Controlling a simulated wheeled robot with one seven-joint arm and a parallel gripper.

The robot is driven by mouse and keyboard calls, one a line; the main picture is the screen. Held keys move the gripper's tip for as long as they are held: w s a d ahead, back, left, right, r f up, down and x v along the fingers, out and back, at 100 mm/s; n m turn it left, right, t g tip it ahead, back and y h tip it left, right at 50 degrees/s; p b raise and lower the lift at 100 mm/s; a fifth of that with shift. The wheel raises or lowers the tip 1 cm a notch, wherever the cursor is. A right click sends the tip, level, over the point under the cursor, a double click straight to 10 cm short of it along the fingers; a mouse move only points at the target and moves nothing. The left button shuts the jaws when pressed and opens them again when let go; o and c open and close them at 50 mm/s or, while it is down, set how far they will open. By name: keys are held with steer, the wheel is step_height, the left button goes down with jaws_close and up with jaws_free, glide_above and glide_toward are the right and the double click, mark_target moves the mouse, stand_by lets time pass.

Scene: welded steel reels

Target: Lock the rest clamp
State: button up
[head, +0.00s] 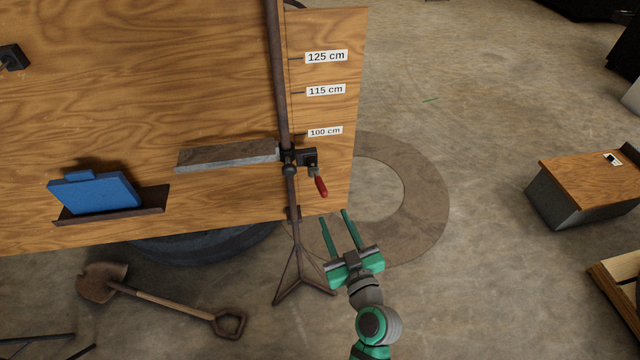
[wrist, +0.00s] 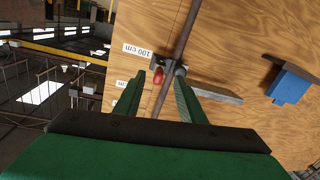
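The rest clamp (head: 307,157) sits on a dark upright pole (head: 279,90) at about the 100 cm label. Its red lever handle (head: 320,186) slants down and to the right. A flat grey rest bar (head: 228,156) reaches left from the clamp. My gripper (head: 337,220) is open and empty, below and to the right of the handle and apart from it. In the wrist view the red handle (wrist: 158,76) and clamp (wrist: 166,66) show beyond and between my spread green fingers (wrist: 172,92).
A wooden board (head: 130,100) with height labels stands behind the pole, with a blue object (head: 95,193) on a ledge. The pole's tripod foot (head: 300,285) and a shovel (head: 160,300) are on the floor. A wood-topped cabinet (head: 590,180) stands right. Floor between is clear.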

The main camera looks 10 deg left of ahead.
step_height(320, 180, up, 2)
steer(key=y, duration=0.1)
glide_toward(314, 172)
steer(key=shift+n, duration=0.4)
steer(key=x, duration=0.4)
steer(key=f+x, duration=0.1)
steer(key=x, duration=0.1)
steer(key=shift+w+d, duration=0.1)
steer(key=shift+d, duration=0.05)
jaws_close()
